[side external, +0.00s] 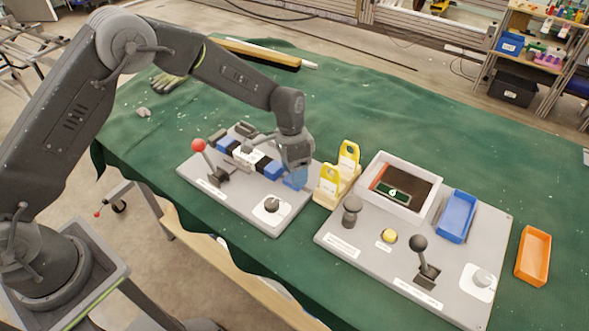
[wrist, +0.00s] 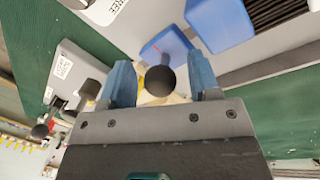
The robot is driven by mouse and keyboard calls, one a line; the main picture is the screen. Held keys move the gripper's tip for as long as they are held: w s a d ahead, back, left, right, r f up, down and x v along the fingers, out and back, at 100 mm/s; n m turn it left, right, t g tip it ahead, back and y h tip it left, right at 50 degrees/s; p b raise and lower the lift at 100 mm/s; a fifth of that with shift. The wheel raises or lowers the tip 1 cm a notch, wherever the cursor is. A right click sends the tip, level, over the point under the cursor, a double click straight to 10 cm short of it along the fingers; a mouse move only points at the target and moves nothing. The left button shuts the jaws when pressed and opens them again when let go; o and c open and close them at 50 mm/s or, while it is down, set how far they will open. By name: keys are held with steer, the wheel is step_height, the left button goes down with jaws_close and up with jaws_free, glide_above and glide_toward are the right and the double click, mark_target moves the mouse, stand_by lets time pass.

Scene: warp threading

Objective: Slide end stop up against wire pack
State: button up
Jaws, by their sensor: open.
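In the wrist view, a dark round knob (wrist: 160,80) stands between the two blue fingers of my gripper (wrist: 162,88), with gaps on both sides. A small blue block with a red line (wrist: 168,42), seemingly the end stop, lies just beyond the knob. Dark parallel strands, seemingly the wire pack (wrist: 268,14), lie at the upper right beside a larger blue block (wrist: 220,22). The end stop stands apart from that block. In the side view, my gripper (side external: 296,180) is low at the right end of the block row; its fingers hide much there.
The left board (side external: 240,205) carries a red-knobbed lever (side external: 198,146) and a grey knob on a white plate (side external: 271,205). Yellow-handled holders (side external: 330,180), a tray with a dark floor (side external: 372,160), a blue bin (side external: 456,215) and an orange bin (side external: 533,255) stand to the right.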

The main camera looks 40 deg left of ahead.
step_height(320, 180, up, 14)
steer(key=w+a, duration=0.1)
steer(key=a, duration=0.1)
steer(key=shift+w+a+f, duration=0.15)
steer(key=shift+w+f, duration=0.05)
steer(key=shift+w, duration=0.05)
steer(key=shift+c, duration=0.5)
steer(key=d+m+y, duration=0.1)
steer(key=d+m, duration=0.1)
steer(key=d+m+y, duration=0.2)
steer(key=d+m, duration=0.1)
steer(key=d+f+m+y, duration=0.1)
steer(key=d+m, duration=0.2)
steer(key=shift+s+y, duration=0.15)
steer(key=shift+y, duration=0.25)
steer(key=c, duration=0.7)
steer(key=shift+d+m+t, duration=0.2)
steer(key=shift+m+t, duration=0.1)
steer(key=shift+m, duration=0.2)
steer(key=shift+c, duration=1)
steer(key=x, duration=0.9)
steer(key=shift+a+f, duration=0.25)
steer(key=shift+f, duration=0.05)
jaws_close()
